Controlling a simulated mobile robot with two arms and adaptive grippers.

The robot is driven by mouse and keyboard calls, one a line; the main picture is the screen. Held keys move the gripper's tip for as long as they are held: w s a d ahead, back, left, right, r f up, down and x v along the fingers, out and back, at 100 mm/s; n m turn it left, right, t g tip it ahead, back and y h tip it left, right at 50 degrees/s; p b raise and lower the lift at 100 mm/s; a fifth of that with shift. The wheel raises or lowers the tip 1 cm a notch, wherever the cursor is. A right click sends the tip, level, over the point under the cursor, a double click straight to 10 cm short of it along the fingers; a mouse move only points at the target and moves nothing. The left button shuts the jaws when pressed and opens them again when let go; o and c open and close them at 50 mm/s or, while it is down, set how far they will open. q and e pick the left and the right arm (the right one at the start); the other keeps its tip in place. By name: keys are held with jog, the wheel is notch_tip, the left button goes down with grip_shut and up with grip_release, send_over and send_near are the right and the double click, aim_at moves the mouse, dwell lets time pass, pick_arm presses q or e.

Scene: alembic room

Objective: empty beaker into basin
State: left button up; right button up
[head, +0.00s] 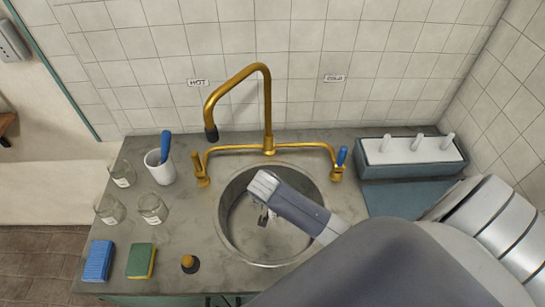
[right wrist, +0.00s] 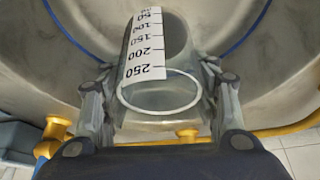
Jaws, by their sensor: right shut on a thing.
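The round steel basin (head: 236,228) is sunk into the grey counter in the middle of the head view. My right gripper (head: 264,216) is over the basin, seen from above past my arm. In the right wrist view the gripper (right wrist: 163,105) is shut on a clear glass beaker (right wrist: 185,85) between its two fingers. A white scale label with marks from 50 to 250 shows upside down on the beaker. The basin wall (right wrist: 60,60) curves behind it. I cannot tell whether liquid is inside. In the head view the beaker is largely hidden. My left gripper is out of view.
A brass faucet (head: 267,100) rises behind the basin, its spout to the left. Several glass jars (head: 152,207), a white cup (head: 158,172), a blue sponge (head: 98,260), a green sponge (head: 141,260) and a stopper (head: 190,265) stand left. A peg rack (head: 410,165) stands right.

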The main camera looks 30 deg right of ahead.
jog(key=shift+w+r, duration=0.1)
jog(key=shift+s+d+r+p, duration=0.3)
jog(key=shift+r+p, duration=0.3)
jog(key=shift+r, duration=0.05)
jog(key=shift+s+d+r+p, duration=0.25)
jog(key=shift+d+r+p, duration=0.05)
jog(key=shift+r+p, duration=0.35)
jog(key=shift+s+d, duration=0.1)
jog(key=shift+s+d+r, duration=0.2)
jog(key=shift+d+r, duration=0.05)
jog(key=shift+r, duration=0.25)
jog(key=shift+s+d+r, duration=0.2)
jog(key=shift+r, duration=0.25)
jog(key=h, duration=0.1)
jog(key=g+h, duration=0.1)
jog(key=shift+d+f+n+h, duration=0.1)
jog(key=shift+f+n+h, duration=0.05)
jog(key=shift+n+h, duration=0.2)
jog(key=shift+s+g, duration=0.1)
jog(key=shift+g, duration=0.2)
